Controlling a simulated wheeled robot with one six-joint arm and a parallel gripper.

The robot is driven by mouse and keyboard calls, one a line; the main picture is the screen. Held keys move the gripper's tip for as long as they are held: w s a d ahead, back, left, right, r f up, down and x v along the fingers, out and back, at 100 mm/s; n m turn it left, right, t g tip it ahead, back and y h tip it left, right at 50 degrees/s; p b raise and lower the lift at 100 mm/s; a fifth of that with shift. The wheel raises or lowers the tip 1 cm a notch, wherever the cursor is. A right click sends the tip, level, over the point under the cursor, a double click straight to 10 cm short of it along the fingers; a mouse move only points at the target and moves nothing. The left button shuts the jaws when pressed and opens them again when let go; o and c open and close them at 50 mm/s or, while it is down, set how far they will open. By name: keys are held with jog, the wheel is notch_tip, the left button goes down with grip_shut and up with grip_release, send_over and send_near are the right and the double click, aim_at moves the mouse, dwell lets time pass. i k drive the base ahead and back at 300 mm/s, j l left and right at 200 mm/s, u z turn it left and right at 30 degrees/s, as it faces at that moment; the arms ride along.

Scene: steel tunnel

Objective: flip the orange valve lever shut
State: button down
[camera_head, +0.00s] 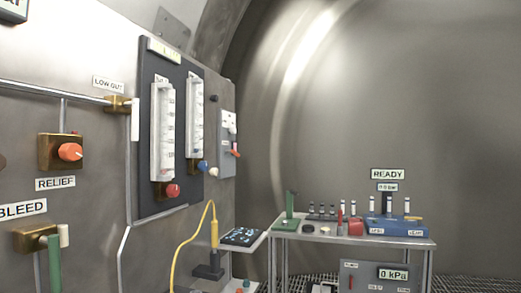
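No clear orange valve lever shows in the head view. A round orange knob (70,152) sits on a brass valve body (52,151) above the RELIEF label. A small orange piece (235,153) sticks out from a grey switch box (227,140) farther along the wall; I cannot tell whether it is a lever. A white lever (135,120) hangs down from the brass LOW OUT valve (117,104). A green lever (54,262) hangs from the brass valve at BLEED (33,238). My gripper is not in view.
A dark panel with two gauge tubes (163,130) and red and blue knobs stands out from the wall. A yellow cable (180,247) loops below it. A steel cart (350,241) with a blue block and bottles stands at right. Open space lies between wall and cart.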

aim_at(232, 151)
jog(key=i+j+z, duration=0.1)
jog(key=i, duration=0.35)
jog(key=i+j+z, duration=0.1)
jog(key=i, duration=0.3)
jog(key=i+j+z, duration=0.1)
jog(key=i, duration=0.35)
jog(key=i+j+z, duration=0.1)
jog(key=i+j, duration=0.2)
jog(key=i, duration=0.1)
